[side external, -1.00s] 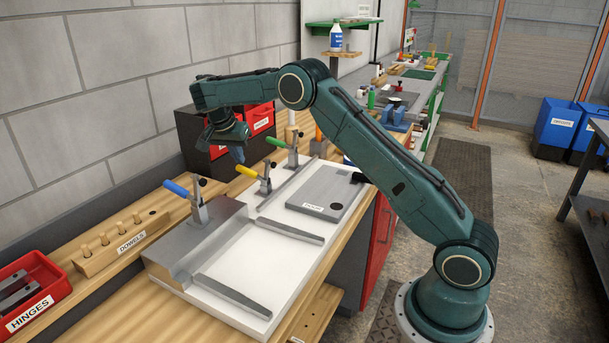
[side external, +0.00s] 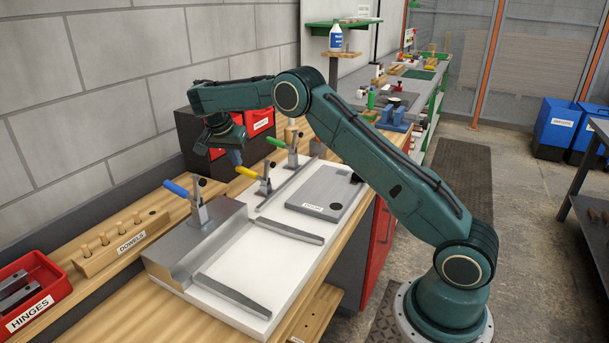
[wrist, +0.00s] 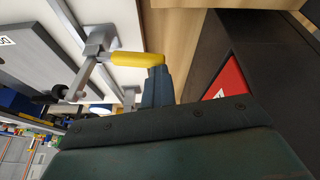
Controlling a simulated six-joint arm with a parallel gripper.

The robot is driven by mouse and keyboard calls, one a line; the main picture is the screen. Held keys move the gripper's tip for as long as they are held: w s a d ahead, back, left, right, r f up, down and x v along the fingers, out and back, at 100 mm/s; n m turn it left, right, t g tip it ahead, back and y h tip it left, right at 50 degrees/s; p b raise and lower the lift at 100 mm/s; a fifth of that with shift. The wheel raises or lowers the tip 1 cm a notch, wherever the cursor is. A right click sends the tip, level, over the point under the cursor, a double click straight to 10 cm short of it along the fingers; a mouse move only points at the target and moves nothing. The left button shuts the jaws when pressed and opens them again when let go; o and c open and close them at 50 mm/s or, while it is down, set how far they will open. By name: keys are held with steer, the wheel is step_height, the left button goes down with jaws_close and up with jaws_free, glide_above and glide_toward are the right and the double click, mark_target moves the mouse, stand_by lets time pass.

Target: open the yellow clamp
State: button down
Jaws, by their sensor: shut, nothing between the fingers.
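The yellow clamp (side external: 264,182) stands on the white fixture between the blue-handled and green-handled clamps. Its yellow handle (side external: 246,172) points left and slightly up in the side view. In the wrist view the yellow handle (wrist: 135,59) runs across to the tip of my gripper (wrist: 158,80). My gripper (side external: 236,158) points down just above the end of that handle in the side view, with its fingers shut and nothing between them. In the wrist view the fingertips are beside the handle's end and seem to touch it or nearly so.
The blue-handled clamp (side external: 196,198) is nearer on the fixture and the green-handled clamp (side external: 291,151) is farther back. A grey board (side external: 325,192) lies on the white fixture (side external: 272,250). Dark cabinets with red drawers (side external: 260,121) stand close behind my gripper.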

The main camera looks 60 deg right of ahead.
steer(key=shift+a+f, duration=0.1)
steer(key=shift+f, duration=0.2)
steer(key=shift+v, duration=2.8)
steer(key=a, duration=1.1)
steer(key=shift+s+a, duration=0.3)
steer(key=shift+r, duration=0.1)
